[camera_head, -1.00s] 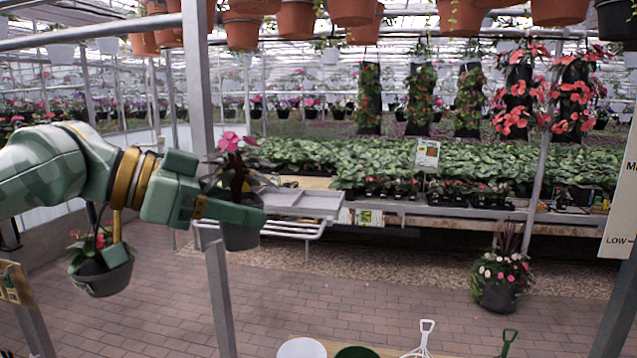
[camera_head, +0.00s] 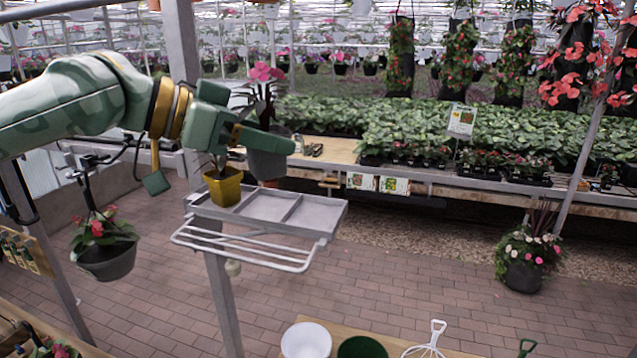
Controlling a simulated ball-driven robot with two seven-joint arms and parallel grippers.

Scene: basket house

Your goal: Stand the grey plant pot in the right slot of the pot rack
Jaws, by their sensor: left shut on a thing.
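My left gripper (camera_head: 262,138) is shut on the grey plant pot (camera_head: 267,164), which holds a dark-leaved plant with pink flowers (camera_head: 265,73). The pot is upright and shows above the back edge of the pot rack (camera_head: 268,238); its exact depth over the rack is hard to tell. The rack is a light grey metal tray with dividers and a front rail, on a post. A yellow pot (camera_head: 223,186) with a small plant stands in its left slot. The middle and right slots (camera_head: 316,215) look empty. My right gripper is not in view.
A hanging pot with red flowers (camera_head: 106,258) is at the left, below my left arm. A grey upright post (camera_head: 186,90) stands behind the gripper. A white pot (camera_head: 306,341) and a green pot (camera_head: 362,347) are at the bottom.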

